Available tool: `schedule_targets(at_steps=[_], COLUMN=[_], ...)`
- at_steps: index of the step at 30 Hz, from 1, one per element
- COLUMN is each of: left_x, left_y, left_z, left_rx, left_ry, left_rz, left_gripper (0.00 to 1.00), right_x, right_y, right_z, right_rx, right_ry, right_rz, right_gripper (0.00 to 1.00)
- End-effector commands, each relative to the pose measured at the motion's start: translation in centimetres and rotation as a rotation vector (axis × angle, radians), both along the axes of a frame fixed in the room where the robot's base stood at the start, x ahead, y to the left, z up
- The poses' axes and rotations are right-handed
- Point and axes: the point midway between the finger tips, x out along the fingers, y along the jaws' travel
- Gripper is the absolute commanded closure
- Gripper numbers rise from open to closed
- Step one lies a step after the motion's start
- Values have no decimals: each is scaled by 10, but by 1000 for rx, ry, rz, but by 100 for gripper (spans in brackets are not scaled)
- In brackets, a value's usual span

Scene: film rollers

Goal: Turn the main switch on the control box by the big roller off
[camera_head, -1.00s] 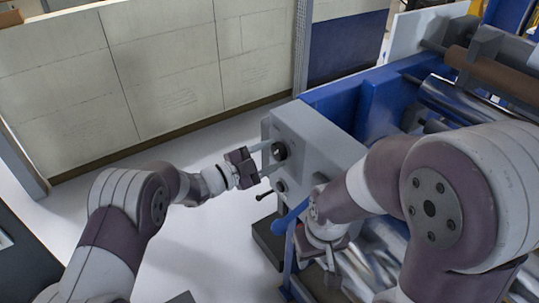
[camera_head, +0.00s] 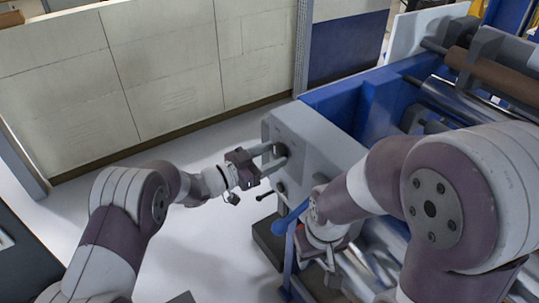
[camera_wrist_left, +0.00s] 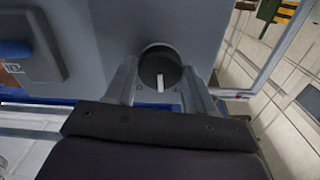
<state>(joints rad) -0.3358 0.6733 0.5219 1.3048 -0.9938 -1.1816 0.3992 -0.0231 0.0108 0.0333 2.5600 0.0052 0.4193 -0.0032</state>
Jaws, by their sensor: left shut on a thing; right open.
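The control box (camera_head: 315,135) is a grey box on the end of the blue machine. Its main switch (camera_head: 281,149) is a round dark knob on the face towards my left arm. In the left wrist view the switch (camera_wrist_left: 160,66) has a white mark pointing down in the picture. My left gripper (camera_head: 275,159) is shut on the switch, with one finger on each side of it. In the left wrist view the left gripper (camera_wrist_left: 160,85) straddles the knob. My right gripper (camera_head: 334,262) is open, low beside the box, and partly hidden by its arm.
A smaller knob (camera_head: 281,187) and a black lever (camera_head: 265,196) are below the switch. Metal rollers (camera_head: 460,100) and a blue frame (camera_head: 350,92) lie to the right. A pale panelled wall (camera_head: 160,75) stands behind. The floor left of the box is clear.

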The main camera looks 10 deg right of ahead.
Motion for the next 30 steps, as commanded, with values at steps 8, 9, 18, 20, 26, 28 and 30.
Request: schedule_targets(at_steps=[8, 9, 18, 20, 26, 28, 30], left_x=[1, 2, 2, 2, 3, 3, 3], left_y=[0, 0, 0, 0, 0, 0, 0], left_z=[6, 6, 6, 6, 6, 6, 7], left_rx=[-88, -98, -159, -167, -184, -187, -189], left_ry=[218, 247, 410, 432, 476, 483, 486], left_rz=[0, 0, 0, 0, 0, 0, 0], left_gripper=[77, 77, 77, 77, 77, 77, 77], right_x=[0, 0, 0, 0, 0, 0, 0], right_y=[0, 0, 0, 0, 0, 0, 0], right_z=[8, 9, 14, 15, 16, 16, 16], right_rx=[0, 0, 0, 0, 0, 0, 0], right_ry=[0, 0, 0, 0, 0, 0, 0], right_rz=[0, 0, 0, 0, 0, 0, 0], right_gripper=[57, 57, 57, 57, 57, 57, 57])
